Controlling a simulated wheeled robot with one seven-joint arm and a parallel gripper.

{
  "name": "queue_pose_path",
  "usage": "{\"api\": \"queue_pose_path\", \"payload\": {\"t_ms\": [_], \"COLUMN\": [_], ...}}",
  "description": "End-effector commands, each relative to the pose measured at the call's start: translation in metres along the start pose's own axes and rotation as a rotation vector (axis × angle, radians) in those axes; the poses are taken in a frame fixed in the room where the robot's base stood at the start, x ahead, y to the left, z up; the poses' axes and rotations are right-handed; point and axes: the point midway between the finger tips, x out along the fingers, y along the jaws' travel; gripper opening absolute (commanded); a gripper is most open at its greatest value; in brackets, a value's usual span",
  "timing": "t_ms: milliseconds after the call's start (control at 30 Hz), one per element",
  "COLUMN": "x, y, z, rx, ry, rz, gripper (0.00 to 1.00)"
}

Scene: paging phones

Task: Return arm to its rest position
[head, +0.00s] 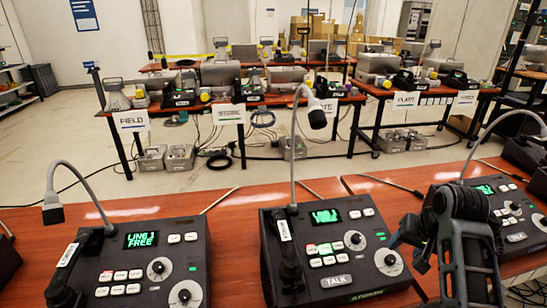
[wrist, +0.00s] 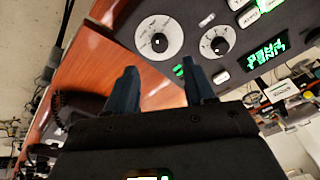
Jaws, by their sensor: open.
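My gripper (wrist: 163,82) shows in the wrist view with its two dark fingers apart and nothing between them. In the head view my gripper (head: 408,250) is at the lower right, in front of the gap between the middle and right paging phones. The left phone (head: 190,220) has a green display reading "LINE 1 FREE". The middle phone (head: 370,238) has a lit green display, dials and a TALK button. The right phone (head: 515,215) is partly hidden by my arm. A phone panel (wrist: 185,20) with two dials appears rotated beyond the fingers in the wrist view.
Gooseneck microphones (head: 318,118) rise from the phones on the red-brown front table (head: 235,205). Behind it are bare floor with cables and labelled tables (head: 350,97) bearing equipment. Shelves (head: 15,90) stand at the far left. The air above the front table's left is mostly clear.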

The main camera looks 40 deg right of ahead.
Motion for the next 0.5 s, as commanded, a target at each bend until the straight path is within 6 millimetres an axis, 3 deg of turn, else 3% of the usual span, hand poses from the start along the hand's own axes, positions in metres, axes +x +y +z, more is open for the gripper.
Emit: {"api": "queue_pose_path", "payload": {"t_ms": [133, 233, 500], "x": [0.002, 0.008, 0.024], "y": [-0.001, -0.004, -0.026], "z": [0.003, 0.016, 0.091], "rx": [-0.008, -0.046, -0.290], "ry": [0.003, 0.026, 0.192], "rz": [0.000, -0.002, -0.060], "gripper": [0.54, 0.54, 0.54]}}
